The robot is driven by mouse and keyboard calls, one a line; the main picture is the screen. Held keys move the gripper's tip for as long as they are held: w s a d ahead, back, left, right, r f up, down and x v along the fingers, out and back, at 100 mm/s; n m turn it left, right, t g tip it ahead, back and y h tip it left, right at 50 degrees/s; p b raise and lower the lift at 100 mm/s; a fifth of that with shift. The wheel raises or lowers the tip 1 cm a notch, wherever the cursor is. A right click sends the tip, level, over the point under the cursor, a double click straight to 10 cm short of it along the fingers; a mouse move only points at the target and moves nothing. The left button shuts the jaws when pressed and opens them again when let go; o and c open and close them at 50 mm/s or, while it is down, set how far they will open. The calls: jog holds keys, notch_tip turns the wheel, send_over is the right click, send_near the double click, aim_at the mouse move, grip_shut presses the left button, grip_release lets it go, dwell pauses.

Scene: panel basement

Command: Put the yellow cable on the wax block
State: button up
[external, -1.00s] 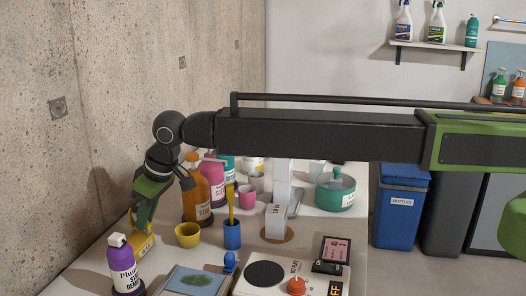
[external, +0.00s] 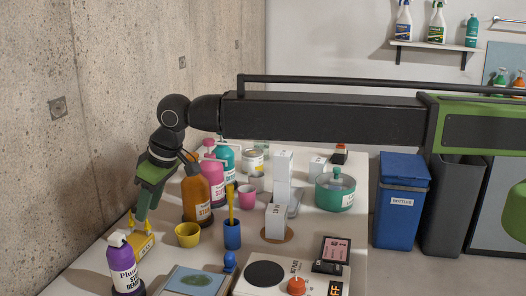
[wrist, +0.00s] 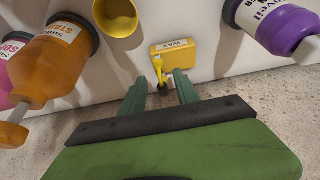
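The yellow wax block (external: 140,246) sits on the table near the wall, and it also shows in the wrist view (wrist: 175,54), labelled WAX. The yellow cable (wrist: 158,68), with a dark end, is at the near edge of the block in the wrist view and overlaps it. In the external view the cable (external: 133,221) shows as thin yellow pieces above the block. My gripper (wrist: 160,82) is just above, with its two green fingers apart and the cable between them. I see gaps on both sides of the cable. Whether it rests fully on the block is unclear.
A purple bottle (external: 122,267) stands close in front of the block. A yellow cup (external: 188,236), an orange bottle (external: 196,190) and a blue holder (external: 232,236) stand to the right. A hot plate (external: 265,274) is at the front. The concrete wall (external: 90,130) is close on the left.

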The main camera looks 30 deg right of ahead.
jog(key=p+v, duration=0.6)
jog(key=v, duration=0.2)
jog(key=shift+r, duration=0.1)
